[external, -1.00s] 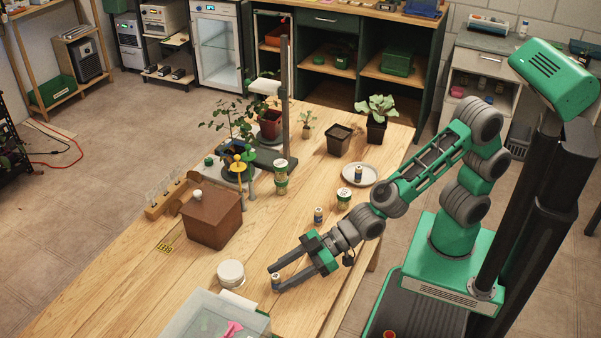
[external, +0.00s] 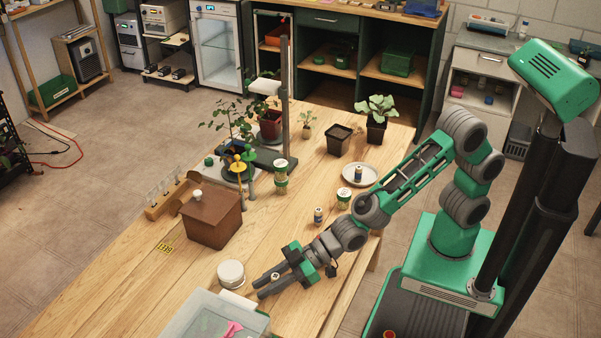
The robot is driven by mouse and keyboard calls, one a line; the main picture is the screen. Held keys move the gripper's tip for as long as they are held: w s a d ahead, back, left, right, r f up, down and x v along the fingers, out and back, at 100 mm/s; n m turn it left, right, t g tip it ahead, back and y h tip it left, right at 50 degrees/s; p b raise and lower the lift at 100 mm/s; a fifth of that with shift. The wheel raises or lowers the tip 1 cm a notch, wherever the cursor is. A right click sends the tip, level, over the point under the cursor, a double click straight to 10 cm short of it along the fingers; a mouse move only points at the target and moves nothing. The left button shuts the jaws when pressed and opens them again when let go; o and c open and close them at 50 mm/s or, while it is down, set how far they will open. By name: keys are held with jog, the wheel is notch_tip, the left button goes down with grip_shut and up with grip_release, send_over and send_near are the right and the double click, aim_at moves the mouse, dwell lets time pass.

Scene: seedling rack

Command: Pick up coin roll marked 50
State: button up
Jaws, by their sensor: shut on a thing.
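My gripper (external: 261,288) is low over the front part of the wooden table, pointing left. It is shut on a small coin roll (external: 275,276), whose pale top shows between the fingers; the fingers hide most of its side. Its marking is too small to read. I cannot tell if it touches the table. Another (external: 358,174) stands on a pale plate (external: 372,180) farther back. Their numbers cannot be read.
A white round tub (external: 231,273) stands just left of my gripper, with a clear bin (external: 190,322) in front. A brown wooden box (external: 213,222) is farther left. Stacked jars (external: 281,178), another jar (external: 343,198) and potted plants stand behind. Bare table lies between.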

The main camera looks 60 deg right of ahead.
grip_shut()
jog(key=shift+r, duration=0.15)
